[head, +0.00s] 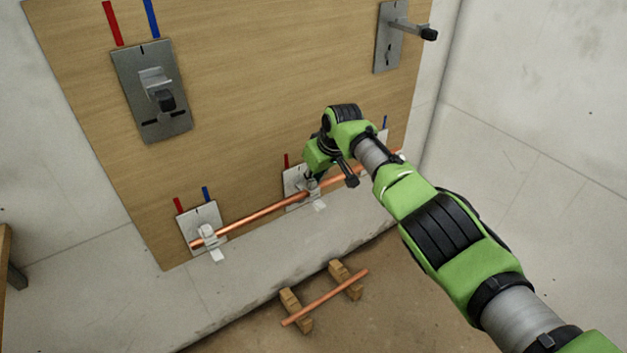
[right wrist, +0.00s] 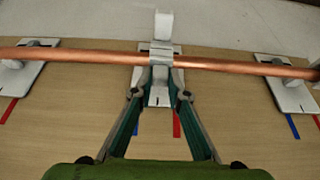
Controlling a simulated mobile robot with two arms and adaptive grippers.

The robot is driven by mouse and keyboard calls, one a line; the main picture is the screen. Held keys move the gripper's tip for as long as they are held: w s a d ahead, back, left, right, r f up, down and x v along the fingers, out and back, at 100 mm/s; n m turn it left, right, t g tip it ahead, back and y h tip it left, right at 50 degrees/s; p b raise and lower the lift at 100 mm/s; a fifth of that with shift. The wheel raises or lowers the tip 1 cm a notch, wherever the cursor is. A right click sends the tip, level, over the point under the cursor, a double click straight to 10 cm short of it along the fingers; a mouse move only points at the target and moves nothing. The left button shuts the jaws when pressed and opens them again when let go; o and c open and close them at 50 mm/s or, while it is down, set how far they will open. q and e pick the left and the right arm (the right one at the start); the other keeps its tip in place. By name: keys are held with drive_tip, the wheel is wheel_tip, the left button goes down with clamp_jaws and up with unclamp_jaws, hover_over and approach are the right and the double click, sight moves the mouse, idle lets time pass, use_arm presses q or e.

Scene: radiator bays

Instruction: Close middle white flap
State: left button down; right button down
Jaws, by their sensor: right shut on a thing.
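The middle white flap (right wrist: 163,25) hangs open from the middle clip, beyond the copper pipe; it also shows in the head view (head: 320,206), pointing down and outward. The copper pipe (head: 259,214) runs across the lower brackets, through the middle clip (right wrist: 160,87). My right gripper (right wrist: 161,72) is at this clip, one finger on each side of it, and is shut on it. The exact contact is small and partly hidden. In the head view, my right arm covers part of the board, and the fingertips are hard to make out. My left gripper is not in view.
The left lower bracket (head: 204,222) has its white flap (head: 217,255) hanging open. Larger plates with protruding levers (head: 160,92) (head: 398,30) are higher on the wooden board (head: 260,80). Another copper pipe (head: 330,294) lies on wooden blocks on the floor below.

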drive_tip(key=shift+s+f, duration=0.1)
drive_tip(key=shift+f, duration=0.1)
drive_tip(key=c, duration=2)
unclamp_jaws()
drive_tip(key=shift+o, duration=0.2)
drive_tip(key=shift+r, duration=0.25)
drive_tip(key=shift+d+r, duration=0.1)
drive_tip(key=shift+r, duration=0.4)
drive_tip(key=v, duration=1)
drive_tip(key=shift+s+r, duration=0.15)
drive_tip(key=shift+r, duration=0.05)
drive_tip(key=shift+d, duration=0.1)
